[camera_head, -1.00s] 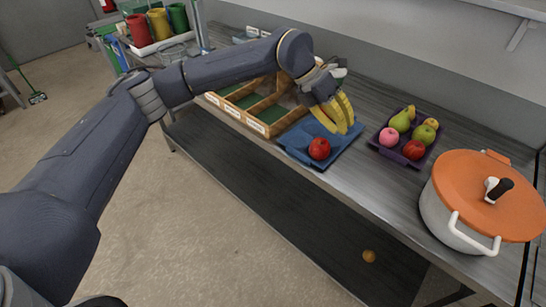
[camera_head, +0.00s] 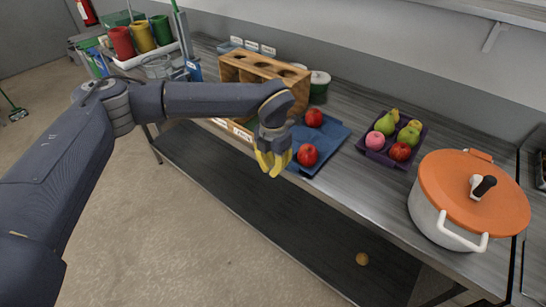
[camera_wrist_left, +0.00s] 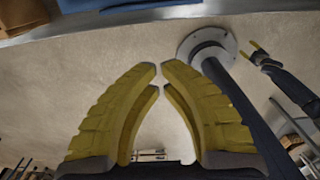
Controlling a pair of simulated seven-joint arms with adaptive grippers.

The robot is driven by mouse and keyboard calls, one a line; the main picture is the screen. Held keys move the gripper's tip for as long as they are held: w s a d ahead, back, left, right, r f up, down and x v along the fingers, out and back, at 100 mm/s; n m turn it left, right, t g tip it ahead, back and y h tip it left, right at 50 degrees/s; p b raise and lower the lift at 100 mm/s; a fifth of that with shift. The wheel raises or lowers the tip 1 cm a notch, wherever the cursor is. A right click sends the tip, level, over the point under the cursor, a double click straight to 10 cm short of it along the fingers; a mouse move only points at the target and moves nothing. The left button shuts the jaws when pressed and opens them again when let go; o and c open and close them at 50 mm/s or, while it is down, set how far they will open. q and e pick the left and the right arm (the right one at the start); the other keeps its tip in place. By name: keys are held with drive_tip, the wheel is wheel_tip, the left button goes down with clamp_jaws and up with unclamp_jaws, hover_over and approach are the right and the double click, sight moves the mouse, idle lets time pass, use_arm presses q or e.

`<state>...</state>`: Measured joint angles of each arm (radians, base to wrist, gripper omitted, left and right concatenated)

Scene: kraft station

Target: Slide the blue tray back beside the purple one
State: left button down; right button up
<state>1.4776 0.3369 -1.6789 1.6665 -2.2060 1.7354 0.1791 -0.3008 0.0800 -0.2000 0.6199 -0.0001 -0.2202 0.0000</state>
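The blue tray (camera_head: 328,138) lies on the grey table near its front edge, with two red apples (camera_head: 307,155) on it. The purple tray (camera_head: 378,157) is to its right across a strip of bare table and holds several fruits. My left gripper (camera_head: 273,174) is empty, pointing down in front of the table edge, just left of the blue tray's front corner. In the left wrist view its yellow fingertips (camera_wrist_left: 159,68) nearly meet, with a narrow gap. A blue edge (camera_wrist_left: 88,5), likely the tray, shows at the top. My right gripper (camera_wrist_left: 251,50) appears there, small, with fingers apart.
A large white pot with an orange lid (camera_head: 470,190) stands at the right. A round orange-brown thing (camera_head: 362,258) is on the lower shelf.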

use_arm(q)
drive_tip(key=shift+w+d+f, duration=0.6)
drive_tip(key=shift+w+f, duration=0.2)
drive_tip(key=shift+f, duration=0.05)
drive_tip(key=shift+w+d+f, duration=0.55)
drive_tip(key=shift+w+f, duration=0.25)
drive_tip(key=shift+w, duration=0.1)
